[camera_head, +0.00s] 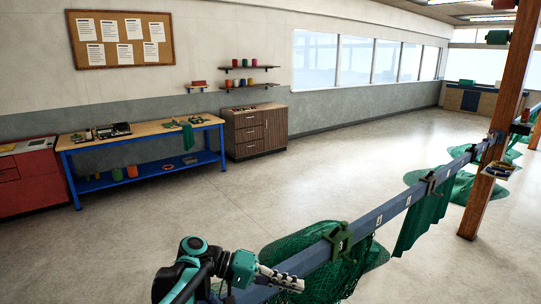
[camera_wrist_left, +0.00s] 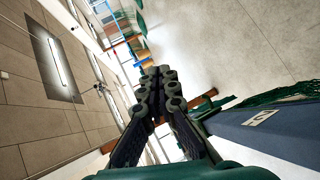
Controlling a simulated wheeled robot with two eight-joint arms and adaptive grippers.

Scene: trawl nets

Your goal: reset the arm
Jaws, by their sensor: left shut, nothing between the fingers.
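My left gripper (camera_head: 282,279) comes in at the bottom middle of the head view, over the near end of the blue rail (camera_head: 374,217). It points to the right. The left wrist view shows its two dark fingers (camera_wrist_left: 158,88) shut together with nothing between them. In that view the blue rail (camera_wrist_left: 275,130) lies to the right of the fingers, apart from them. My right gripper does not show in either view.
Green nets (camera_head: 318,262) hang from the rail and spread on the floor. A wooden post (camera_head: 497,115) stands at the right. A blue-framed workbench (camera_head: 150,132), a red cabinet (camera_head: 32,178) and a drawer unit (camera_head: 256,133) line the back wall. Open floor lies between.

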